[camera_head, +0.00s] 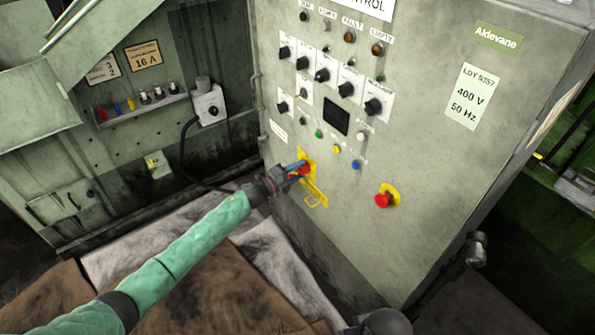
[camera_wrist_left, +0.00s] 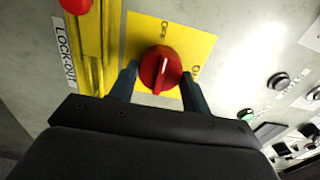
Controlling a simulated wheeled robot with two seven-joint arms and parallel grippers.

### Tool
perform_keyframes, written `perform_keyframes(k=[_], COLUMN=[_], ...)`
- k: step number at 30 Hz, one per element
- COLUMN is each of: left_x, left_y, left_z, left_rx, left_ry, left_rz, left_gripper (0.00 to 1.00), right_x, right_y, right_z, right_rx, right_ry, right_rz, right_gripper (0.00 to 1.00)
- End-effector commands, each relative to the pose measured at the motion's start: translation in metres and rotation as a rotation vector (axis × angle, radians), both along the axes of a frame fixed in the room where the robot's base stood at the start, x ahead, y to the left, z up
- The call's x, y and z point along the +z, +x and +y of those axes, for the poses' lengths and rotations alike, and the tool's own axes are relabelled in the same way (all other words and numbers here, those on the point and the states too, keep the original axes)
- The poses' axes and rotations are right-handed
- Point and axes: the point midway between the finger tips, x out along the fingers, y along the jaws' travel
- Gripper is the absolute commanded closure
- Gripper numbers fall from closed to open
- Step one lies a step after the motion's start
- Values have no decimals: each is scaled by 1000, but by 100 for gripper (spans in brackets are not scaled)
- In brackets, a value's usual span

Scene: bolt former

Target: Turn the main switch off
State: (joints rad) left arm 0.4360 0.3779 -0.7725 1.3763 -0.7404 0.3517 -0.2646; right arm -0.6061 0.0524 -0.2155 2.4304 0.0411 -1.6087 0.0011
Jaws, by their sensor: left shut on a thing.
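The main switch is a red rotary knob (camera_wrist_left: 161,70) on a yellow plate (camera_wrist_left: 200,46) in the left wrist view. In the head view the red knob (camera_head: 305,170) shows on its yellow plate (camera_head: 311,157), low on the control cabinet's front. My left gripper (camera_head: 296,171) is at the knob, with a finger on each side of it. In the left wrist view the left gripper (camera_wrist_left: 160,85) is shut on the knob. The knob's ridge points roughly up and down in that view.
A red emergency button (camera_head: 382,200) on a yellow base sits right of the switch. A yellow hasp (camera_head: 315,196) hangs just below it, beside a LOCK-OUT label (camera_wrist_left: 65,52). Knobs and lamps fill the cabinet (camera_head: 440,160) above. Brown matting (camera_head: 215,285) covers the floor.

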Motion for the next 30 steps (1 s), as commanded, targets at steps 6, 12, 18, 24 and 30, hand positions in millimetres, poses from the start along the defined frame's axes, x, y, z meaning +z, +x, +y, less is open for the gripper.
perform_keyframes(k=[6, 12, 18, 24, 30], left_x=[0, 0, 0, -2, -3], left_y=[1, 0, 0, -6, -22], left_z=[1, 1, 0, 9, 32], left_rx=[2, 1, 1, 1, 2], left_ry=[0, 1, 0, 1, 2], left_rz=[1, 1, 0, 1, 0], left_gripper=[75, 31, 31, 31, 31], right_x=[0, 0, 0, -2, -12], right_y=[-1, -1, 0, 2, 6], right_z=[0, 0, 0, 1, 7], right_rx=[-1, -1, 0, 0, 5], right_ry=[1, 0, 0, 5, 20], right_rz=[1, 0, -2, -8, -26], right_gripper=[100, 100, 100, 100, 100])
